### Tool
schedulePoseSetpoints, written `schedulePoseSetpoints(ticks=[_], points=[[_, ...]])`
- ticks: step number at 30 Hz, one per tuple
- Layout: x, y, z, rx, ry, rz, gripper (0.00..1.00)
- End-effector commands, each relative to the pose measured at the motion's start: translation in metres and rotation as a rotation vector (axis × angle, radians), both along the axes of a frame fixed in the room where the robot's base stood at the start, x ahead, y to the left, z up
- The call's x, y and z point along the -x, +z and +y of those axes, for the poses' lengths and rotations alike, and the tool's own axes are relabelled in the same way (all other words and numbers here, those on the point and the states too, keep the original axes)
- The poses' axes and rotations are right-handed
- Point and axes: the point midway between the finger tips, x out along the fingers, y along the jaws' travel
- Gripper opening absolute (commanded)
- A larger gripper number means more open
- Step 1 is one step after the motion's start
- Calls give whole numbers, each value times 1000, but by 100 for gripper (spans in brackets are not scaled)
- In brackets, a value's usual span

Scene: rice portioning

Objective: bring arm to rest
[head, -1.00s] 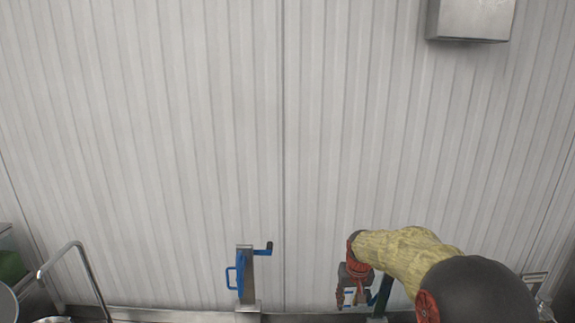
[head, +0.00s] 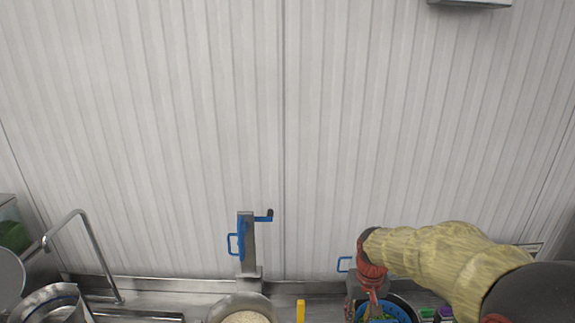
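My arm in its yellow sleeve comes in from the right in the head view. My gripper (head: 364,304) hangs down at its end, low in the picture and right of centre. It is in front of or over a blue round container (head: 398,306) with something green in it. The fingertips are small and partly lost against what is behind them, so I cannot tell their opening or whether they touch anything.
A steel pot of rice (head: 215,312) stands at the bottom centre, with a yellow upright piece (head: 300,311) beside it. A blue-handled crank device (head: 247,245) stands behind the pot. A curved tap (head: 92,250) is at the left.

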Motion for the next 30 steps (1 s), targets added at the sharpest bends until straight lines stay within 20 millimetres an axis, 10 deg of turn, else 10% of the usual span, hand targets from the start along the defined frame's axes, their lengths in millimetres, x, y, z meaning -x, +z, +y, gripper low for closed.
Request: schedulePoseSetpoints(ticks=[18,30], points=[[173,-74,0,0,0,-143,27],[229,-138,0,0,0,-335,27]])
